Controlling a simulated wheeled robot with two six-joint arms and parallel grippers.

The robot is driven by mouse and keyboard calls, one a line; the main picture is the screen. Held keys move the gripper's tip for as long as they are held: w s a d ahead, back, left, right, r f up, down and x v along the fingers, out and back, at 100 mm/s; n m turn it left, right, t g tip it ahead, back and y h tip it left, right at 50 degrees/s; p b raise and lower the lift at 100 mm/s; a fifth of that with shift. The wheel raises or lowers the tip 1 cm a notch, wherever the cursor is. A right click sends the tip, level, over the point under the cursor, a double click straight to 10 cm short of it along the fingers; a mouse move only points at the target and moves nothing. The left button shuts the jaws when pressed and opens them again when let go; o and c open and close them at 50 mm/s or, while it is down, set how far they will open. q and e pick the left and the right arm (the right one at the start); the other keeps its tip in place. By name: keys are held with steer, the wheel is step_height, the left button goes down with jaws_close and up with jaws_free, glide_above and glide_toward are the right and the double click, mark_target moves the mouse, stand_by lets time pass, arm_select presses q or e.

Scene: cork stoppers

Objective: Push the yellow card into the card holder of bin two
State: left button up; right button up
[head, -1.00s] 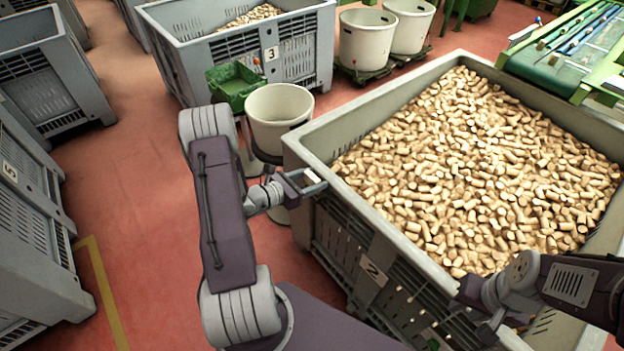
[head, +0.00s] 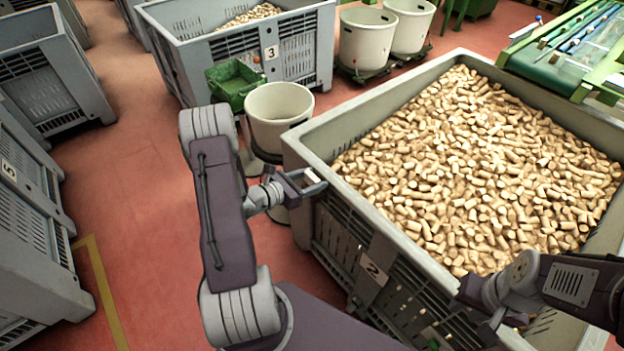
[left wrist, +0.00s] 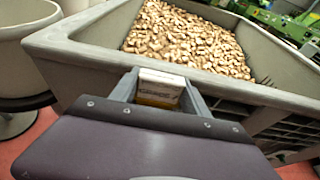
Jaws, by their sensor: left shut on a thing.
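Bin two (head: 330,235) is a large grey crate full of corks, with a "2" label (head: 373,269) on its near side. My left gripper (head: 313,183) is beside its left corner, shut on a small card (left wrist: 157,91). In the left wrist view the card shows a pale upper edge, dark print and a yellow lower part between the fingers. The card appears just short of the bin's wall; I cannot tell whether it touches. No card holder can be made out clearly. My right gripper (head: 488,328) is over the bin's near edge, its jaw opening unclear.
A white tub (head: 279,108) stands close behind my left gripper, with a green crate (head: 233,82) beyond. Bin three (head: 185,62) is at the back. Grey bins (head: 30,250) line the left. Red floor on the left is open. A conveyor (head: 565,50) is at the upper right.

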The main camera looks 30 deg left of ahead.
arm_select(q)
steer(key=shift+f+b, duration=0.85)
steer(key=shift+f, duration=0.15)
steer(key=o, duration=1.4)
steer(key=p+v, duration=0.1)
steer(key=v, duration=0.8)
steer(key=shift+r, duration=0.1)
steer(key=shift+s+a, duration=0.1)
